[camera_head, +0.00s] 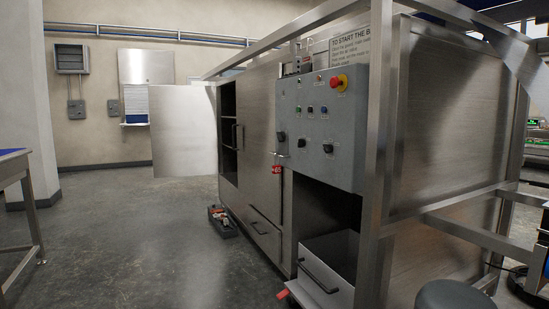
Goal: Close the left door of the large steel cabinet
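The large steel cabinet (258,130) stands in the middle of the head view, its front running back toward the left. Its left door (185,132) is swung wide open and sticks out to the left as a bright, plain panel. Dark shelf space shows in the narrow opening beside it. The cabinet's other front panel, with a dark vertical handle (237,137), looks shut. Neither of my grippers is in view.
A grey control box (318,130) with a red knob is on the near end. An open lower drawer (328,272) sticks out below it. A dark tray of small items (222,222) lies on the floor by the cabinet. A table (14,168) stands at left; the floor between is clear.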

